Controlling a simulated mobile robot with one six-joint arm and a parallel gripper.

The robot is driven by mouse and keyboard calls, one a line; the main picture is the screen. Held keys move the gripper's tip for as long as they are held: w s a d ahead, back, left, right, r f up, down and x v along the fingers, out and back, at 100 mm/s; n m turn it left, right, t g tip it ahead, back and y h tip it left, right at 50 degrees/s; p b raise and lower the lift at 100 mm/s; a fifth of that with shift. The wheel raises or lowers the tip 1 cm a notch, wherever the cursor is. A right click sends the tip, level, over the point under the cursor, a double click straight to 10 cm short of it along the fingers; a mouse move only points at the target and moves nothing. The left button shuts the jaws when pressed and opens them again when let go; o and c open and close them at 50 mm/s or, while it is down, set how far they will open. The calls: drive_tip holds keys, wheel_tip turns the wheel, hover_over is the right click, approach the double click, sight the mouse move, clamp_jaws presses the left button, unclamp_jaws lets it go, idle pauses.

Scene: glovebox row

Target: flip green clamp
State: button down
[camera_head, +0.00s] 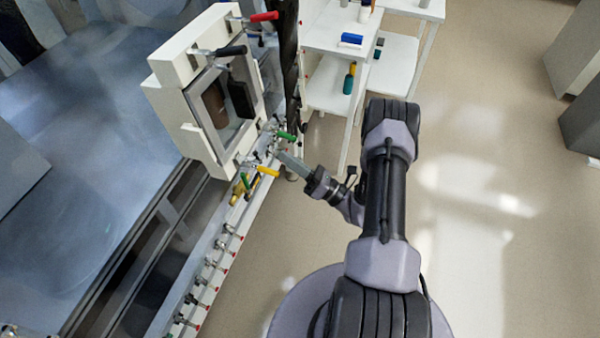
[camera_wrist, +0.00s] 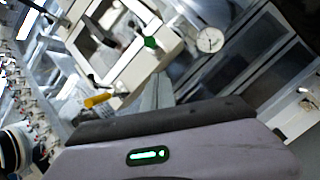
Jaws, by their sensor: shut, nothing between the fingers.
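The green clamp (camera_head: 285,136) has a short green handle at the lower right corner of the white glovebox door frame. In the wrist view its green handle (camera_wrist: 151,43) shows just beyond my fingertips. My gripper (camera_head: 281,154) is shut and empty, its grey fingers pointing left toward the frame, just below the green handle in the head view. The fingers (camera_wrist: 155,92) also show in the wrist view, pointing up toward the handle. I cannot tell whether they touch it. The clamp's base is too small to make out.
A yellow-handled clamp (camera_head: 268,171) sits close by, below the green one. A black handle (camera_head: 232,50) and a red handle (camera_head: 265,16) are higher on the frame. A round gauge (camera_wrist: 210,40) is right of the green handle.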

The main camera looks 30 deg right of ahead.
sight(283, 135)
drive_tip(key=shift+w+d+r, duration=0.2)
drive_tip(key=shift+d+r, duration=0.7)
drive_tip(key=shift+r, duration=0.25)
